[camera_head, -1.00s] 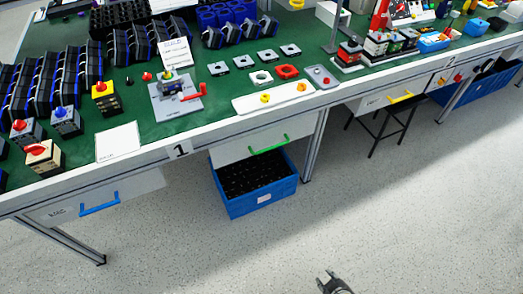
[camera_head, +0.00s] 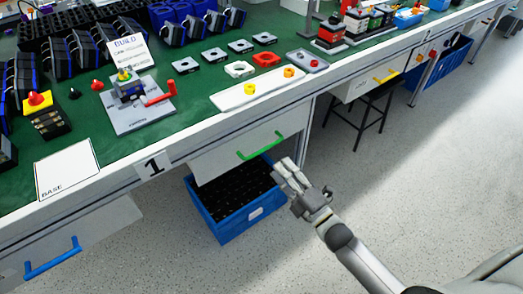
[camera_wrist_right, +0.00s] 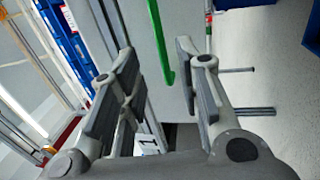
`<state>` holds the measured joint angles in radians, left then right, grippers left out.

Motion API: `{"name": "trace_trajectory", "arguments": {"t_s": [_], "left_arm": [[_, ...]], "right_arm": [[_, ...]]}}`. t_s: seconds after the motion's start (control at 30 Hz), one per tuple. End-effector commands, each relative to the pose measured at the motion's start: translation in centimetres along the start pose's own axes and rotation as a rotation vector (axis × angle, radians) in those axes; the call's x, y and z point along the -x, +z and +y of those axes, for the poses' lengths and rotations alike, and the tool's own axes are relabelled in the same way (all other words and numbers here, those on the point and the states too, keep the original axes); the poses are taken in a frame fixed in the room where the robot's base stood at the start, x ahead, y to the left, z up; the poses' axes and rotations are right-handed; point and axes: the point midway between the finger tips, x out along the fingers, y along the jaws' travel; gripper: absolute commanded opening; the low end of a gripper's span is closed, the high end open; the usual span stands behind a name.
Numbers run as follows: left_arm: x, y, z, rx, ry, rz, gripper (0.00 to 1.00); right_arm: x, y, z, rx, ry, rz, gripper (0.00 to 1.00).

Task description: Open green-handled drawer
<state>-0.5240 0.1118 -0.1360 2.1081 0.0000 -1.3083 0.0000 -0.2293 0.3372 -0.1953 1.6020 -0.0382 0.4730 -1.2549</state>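The drawer (camera_head: 225,158) with the green handle (camera_head: 259,144) is under the workbench, beside the number 1 label. It looks shut. The green handle also shows in the right wrist view (camera_wrist_right: 160,40), upright in the picture at the top centre, ahead of and between the fingers. My right gripper (camera_head: 285,170) is open and empty, a little to the right of and below the handle in the head view, apart from it. Its two fingers stand wide apart in the right wrist view (camera_wrist_right: 158,70). My left gripper is not in view.
A blue crate (camera_head: 202,212) stands on the floor below the drawer. A blue-handled drawer (camera_head: 85,235) is at the left and a yellow-handled drawer (camera_head: 358,84) at the right. A table leg (camera_head: 305,131) stands close to the gripper. The floor in front is clear.

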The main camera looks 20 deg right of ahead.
Motion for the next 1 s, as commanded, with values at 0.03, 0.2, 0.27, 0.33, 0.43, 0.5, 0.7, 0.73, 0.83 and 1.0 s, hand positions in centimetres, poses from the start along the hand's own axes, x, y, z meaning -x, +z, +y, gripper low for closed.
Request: {"name": "trace_trajectory", "arguments": {"t_s": [0.03, 0.2, 0.27, 0.33, 0.43, 0.5, 0.7, 0.73, 0.83, 1.0], "left_arm": [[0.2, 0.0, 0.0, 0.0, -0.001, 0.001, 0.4], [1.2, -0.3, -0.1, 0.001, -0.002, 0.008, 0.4], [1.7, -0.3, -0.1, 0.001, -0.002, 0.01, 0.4], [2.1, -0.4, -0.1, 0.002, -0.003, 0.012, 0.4], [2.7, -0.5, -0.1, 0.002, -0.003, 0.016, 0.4], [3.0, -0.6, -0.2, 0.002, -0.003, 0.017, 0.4], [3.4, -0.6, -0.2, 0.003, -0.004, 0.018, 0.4], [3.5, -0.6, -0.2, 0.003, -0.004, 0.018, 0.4], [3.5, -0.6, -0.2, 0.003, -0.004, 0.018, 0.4], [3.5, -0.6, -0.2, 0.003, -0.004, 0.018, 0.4]], "right_arm": [[-1.0, 0.0, 0.1, 0.0, 0.004, 0.001, 0.32], [-4.4, 0.0, 0.0, -0.002, 0.003, 0.001, 0.32], [-5.5, 0.0, -0.1, -0.002, 0.001, 0.0, 0.32], [-6.6, 0.0, 0.0, -0.002, 0.001, 0.0, 0.32], [-7.9, 0.0, -0.1, -0.004, -0.001, -0.001, 0.32], [-8.5, 0.0, -0.1, -0.004, 0.0, -0.001, 0.32], [-9.2, 0.0, -0.1, -0.003, -0.004, -0.001, 0.32], [-9.2, 0.0, -0.1, -0.004, -0.004, -0.001, 0.32], [-9.2, 0.0, -0.1, -0.004, -0.004, -0.001, 0.32], [-9.2, 0.0, -0.1, -0.004, -0.004, -0.001, 0.18]]}}
